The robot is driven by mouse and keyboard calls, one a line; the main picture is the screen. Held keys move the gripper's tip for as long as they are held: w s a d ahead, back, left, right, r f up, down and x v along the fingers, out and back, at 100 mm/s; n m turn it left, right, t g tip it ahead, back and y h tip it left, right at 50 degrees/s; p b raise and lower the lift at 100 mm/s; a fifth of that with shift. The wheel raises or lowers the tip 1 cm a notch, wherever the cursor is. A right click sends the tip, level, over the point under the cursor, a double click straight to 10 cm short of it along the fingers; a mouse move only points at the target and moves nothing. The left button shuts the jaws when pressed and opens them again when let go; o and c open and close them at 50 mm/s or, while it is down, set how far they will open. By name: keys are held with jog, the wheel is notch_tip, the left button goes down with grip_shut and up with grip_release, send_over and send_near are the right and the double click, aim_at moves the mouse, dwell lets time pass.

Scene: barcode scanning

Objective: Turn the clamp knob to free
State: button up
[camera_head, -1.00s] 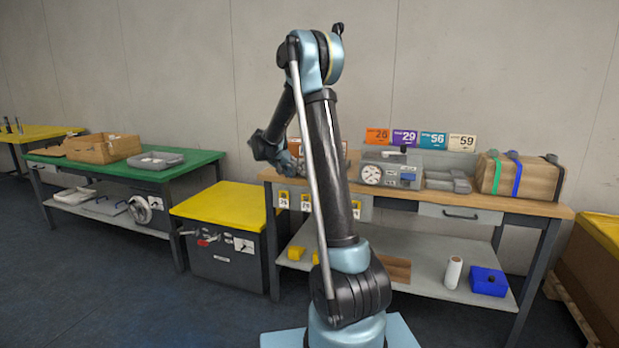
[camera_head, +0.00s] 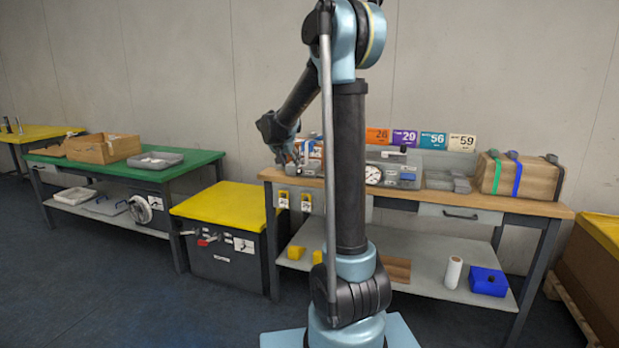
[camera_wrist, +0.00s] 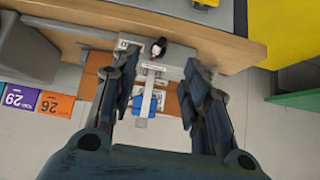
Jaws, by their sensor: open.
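A black knob (camera_wrist: 158,47), which looks like the clamp knob, sits on a small pale grey fixture (camera_wrist: 171,55) near the bench edge in the wrist view. A pale bar and a blue part (camera_wrist: 146,108) lie below it in that view. My gripper (camera_wrist: 161,60) is open, with one finger on each side of the knob and fixture. No contact shows, and the height gap cannot be told. In the head view my gripper (camera_head: 284,152) is over the left end of the wooden bench (camera_head: 470,203), in front of the fixture; the knob cannot be made out there.
A grey gauge unit (camera_head: 408,175) stands right of the fixture. A strapped brown box (camera_head: 530,178) is at the bench's right end. A yellow-topped cabinet (camera_head: 220,203) stands left of the bench.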

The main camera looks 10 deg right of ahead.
jog(key=v, duration=0.8)
jog(key=s+d+f+n+g, duration=0.1)
jog(key=s+d+f, duration=0.1)
jog(key=s, duration=0.7)
jog(key=s+d+f+n+g+y, duration=0.1)
jog(key=s+d+f, duration=0.1)
jog(key=s+d, duration=0.3)
jog(key=shift+s+f+g, duration=0.3)
jog(key=shift+s+f, duration=0.05)
jog(key=shift+s, duration=1.9)
